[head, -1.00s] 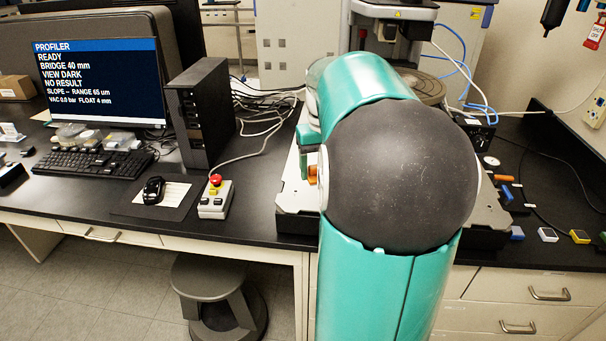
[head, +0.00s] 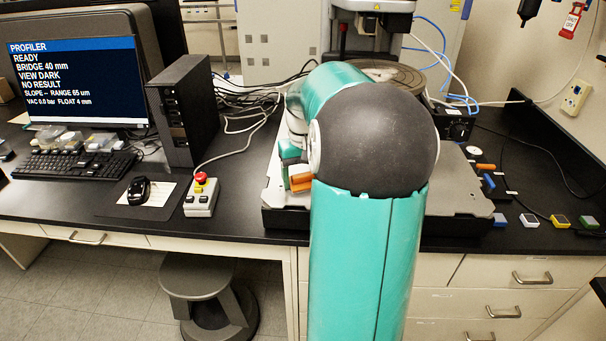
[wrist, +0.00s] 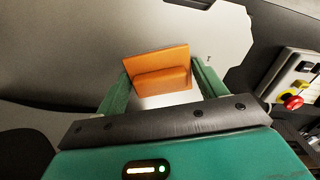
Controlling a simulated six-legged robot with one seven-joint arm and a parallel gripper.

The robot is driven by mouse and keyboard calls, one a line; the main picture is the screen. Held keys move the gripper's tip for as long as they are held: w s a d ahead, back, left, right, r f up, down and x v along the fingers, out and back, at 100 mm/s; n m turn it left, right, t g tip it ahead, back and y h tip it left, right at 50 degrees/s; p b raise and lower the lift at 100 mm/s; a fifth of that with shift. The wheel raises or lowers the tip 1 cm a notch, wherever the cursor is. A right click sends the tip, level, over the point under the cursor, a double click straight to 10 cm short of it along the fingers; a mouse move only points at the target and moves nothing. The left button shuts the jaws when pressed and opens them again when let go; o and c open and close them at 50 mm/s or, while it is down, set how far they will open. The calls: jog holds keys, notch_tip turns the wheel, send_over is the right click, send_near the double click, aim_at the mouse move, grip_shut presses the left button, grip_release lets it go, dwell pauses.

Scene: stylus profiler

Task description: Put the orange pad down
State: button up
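The orange pad (wrist: 158,62) is in the middle of the wrist view, an upright-looking plate with a thicker block on its near side. My gripper (wrist: 160,80) has its two green fingers on either side of the block and looks shut on it. In the head view, a bit of the orange pad (head: 301,182) shows beside a green finger of my gripper (head: 290,158), at the left edge of the profiler's grey base (head: 455,198). My arm hides most of the rest. I cannot tell whether the pad touches the surface below it.
A control box with a red button (head: 201,195) stands on the bench left of the base, and also shows in the wrist view (wrist: 296,85). A mouse (head: 139,190), keyboard (head: 75,163) and computer tower (head: 182,112) are farther left. Several small coloured blocks (head: 530,220) lie at right.

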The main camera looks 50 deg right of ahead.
jog(key=o, duration=0.3)
